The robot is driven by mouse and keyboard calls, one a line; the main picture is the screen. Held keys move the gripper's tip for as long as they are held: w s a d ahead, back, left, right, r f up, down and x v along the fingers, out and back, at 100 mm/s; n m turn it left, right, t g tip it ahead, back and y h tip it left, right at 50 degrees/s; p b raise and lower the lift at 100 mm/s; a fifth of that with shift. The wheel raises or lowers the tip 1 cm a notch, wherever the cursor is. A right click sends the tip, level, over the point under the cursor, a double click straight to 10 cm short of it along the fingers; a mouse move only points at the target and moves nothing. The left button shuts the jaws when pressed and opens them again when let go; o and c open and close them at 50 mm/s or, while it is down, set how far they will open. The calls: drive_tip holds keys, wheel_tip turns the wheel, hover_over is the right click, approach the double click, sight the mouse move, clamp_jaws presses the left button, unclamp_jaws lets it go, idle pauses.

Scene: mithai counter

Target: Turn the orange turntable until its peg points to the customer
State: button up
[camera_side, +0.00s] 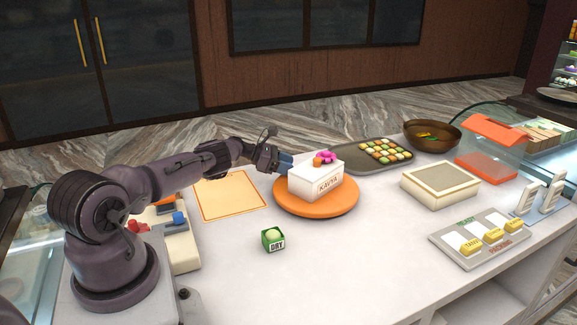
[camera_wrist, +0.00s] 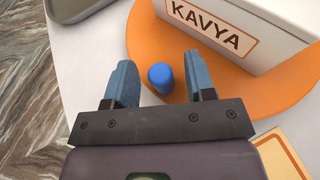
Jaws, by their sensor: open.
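The orange turntable (camera_side: 318,207) stands on the counter near the middle of the side view, and its edge also shows in the wrist view (camera_wrist: 150,45). A white box marked KAVYA (camera_side: 317,181) sits on it, with pink and orange pieces on top; the box also shows in the wrist view (camera_wrist: 240,30). The blue peg (camera_wrist: 161,77) stands near the turntable's rim. My gripper (camera_side: 287,162) is at the turntable's left far side in the side view. In the wrist view its blue fingers (camera_wrist: 161,80) are open, one on each side of the peg, with gaps visible.
An orange-bordered sheet (camera_side: 230,196) lies left of the turntable. A green box marked DRY (camera_side: 273,239) stands in front. A tray of sweets (camera_side: 347,157), a bowl (camera_side: 432,133), a cream box (camera_side: 440,183) and a packing board (camera_side: 450,237) are right and behind.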

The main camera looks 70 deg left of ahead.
drive_tip(key=v, duration=1.2)
drive_tip(key=shift+a+r, duration=0.1)
drive_tip(key=shift+r, duration=0.05)
